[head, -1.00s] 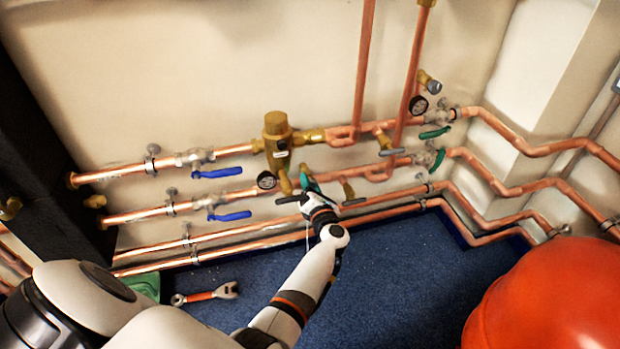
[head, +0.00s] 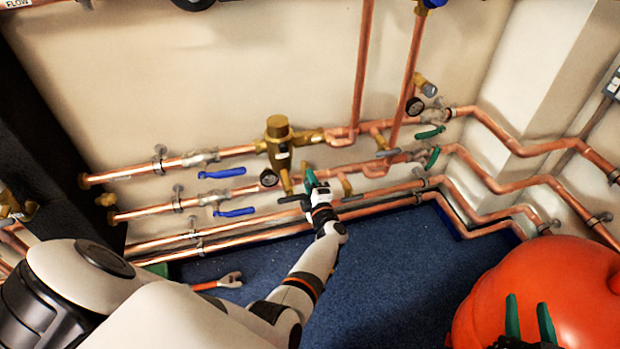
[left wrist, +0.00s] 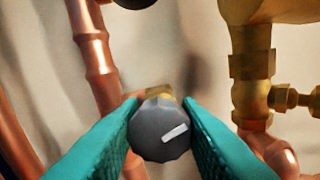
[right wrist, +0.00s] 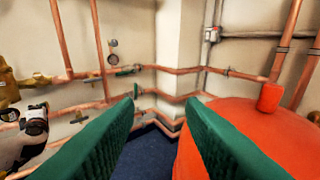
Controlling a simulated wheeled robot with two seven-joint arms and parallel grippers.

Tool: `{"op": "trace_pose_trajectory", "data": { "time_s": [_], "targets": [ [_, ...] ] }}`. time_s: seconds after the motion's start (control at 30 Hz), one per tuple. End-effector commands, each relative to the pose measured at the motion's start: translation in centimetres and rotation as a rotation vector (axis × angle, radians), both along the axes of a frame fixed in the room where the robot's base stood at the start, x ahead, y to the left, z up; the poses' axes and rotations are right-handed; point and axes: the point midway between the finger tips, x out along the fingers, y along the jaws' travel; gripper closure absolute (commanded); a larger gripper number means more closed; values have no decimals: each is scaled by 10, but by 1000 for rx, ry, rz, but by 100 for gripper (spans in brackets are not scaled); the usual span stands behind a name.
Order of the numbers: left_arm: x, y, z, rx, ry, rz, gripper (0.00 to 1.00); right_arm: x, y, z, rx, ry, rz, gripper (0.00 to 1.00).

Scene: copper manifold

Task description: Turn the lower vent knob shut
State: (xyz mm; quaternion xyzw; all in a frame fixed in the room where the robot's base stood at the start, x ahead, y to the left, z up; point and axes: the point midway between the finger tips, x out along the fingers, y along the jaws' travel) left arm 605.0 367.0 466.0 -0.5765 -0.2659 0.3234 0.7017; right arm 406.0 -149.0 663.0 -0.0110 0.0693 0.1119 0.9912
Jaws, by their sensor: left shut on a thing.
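A grey faceted knob (left wrist: 160,130) with a white pointer mark shows in the left wrist view, on a brass stem. The mark slants up to the right. My left gripper (left wrist: 160,132) is shut on this knob, with a green finger on each side. In the head view my left gripper (head: 311,181) is at the lower pipework, right of a gauge, and hides the knob there. My right gripper (head: 530,322) is open and empty, in front of the red vessel; its spread fingers also show in the right wrist view (right wrist: 163,115).
A brass valve body (head: 279,145) stands just above left of my left gripper. Blue levers (head: 233,212) are at left, green levers (head: 431,132) at right. A red vessel (head: 560,285) fills the lower right. A wrench (head: 218,283) lies on the blue floor (head: 385,265).

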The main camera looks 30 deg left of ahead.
Motion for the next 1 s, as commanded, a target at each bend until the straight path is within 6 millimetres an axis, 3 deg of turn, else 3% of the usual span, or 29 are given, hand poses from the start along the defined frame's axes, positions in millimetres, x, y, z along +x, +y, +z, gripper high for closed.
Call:
{"op": "trace_pose_trajectory", "data": {
  "time_s": [0.4,1.0],
  "targets": [
    [0,-2,0,202,244,-2,92,-24,-14,-47,-78,326,-22,64],
    [0,-1,-1,291,345,-2,92,-37,-20,-63,-106,445,-31,64]
  ]
}}
